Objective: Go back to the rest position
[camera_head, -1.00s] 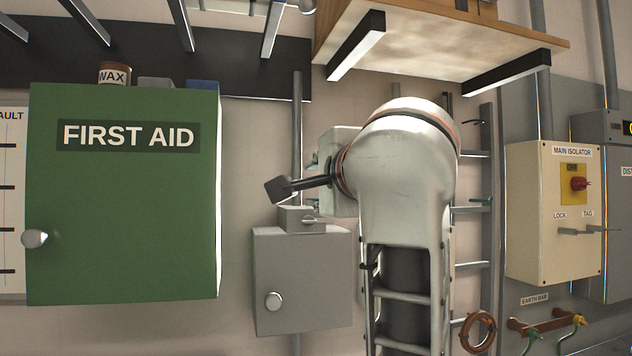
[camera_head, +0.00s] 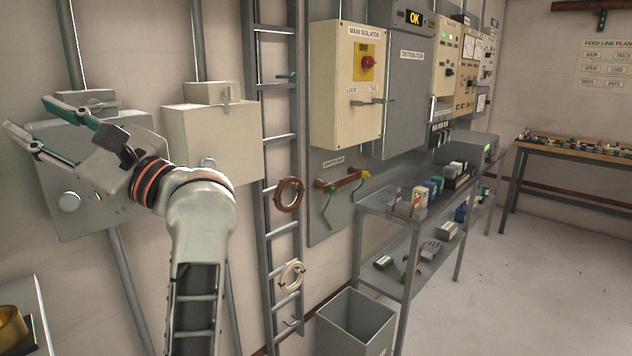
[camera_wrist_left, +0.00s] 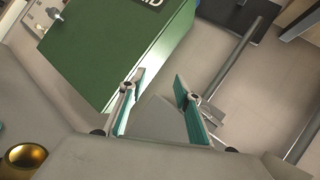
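My left gripper (camera_head: 27,113) is at the left of the head view, with its two green-lined fingers spread apart and nothing between them. It is in front of a grey wall box (camera_head: 88,190), which my arm partly hides. In the left wrist view the same gripper (camera_wrist_left: 158,100) is open and empty, with the green first aid cabinet (camera_wrist_left: 110,50) beyond it. I cannot tell whether the fingers touch anything. My right gripper is in neither view.
A beige box (camera_head: 225,135) and a cable ladder (camera_head: 278,170) are right of my arm. A metal shelf table (camera_head: 385,205) with small items and a grey bin (camera_head: 355,325) stand further right. The floor (camera_head: 540,290) at right is clear. A brass-coloured ring or cup (camera_head: 12,325) is at lower left.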

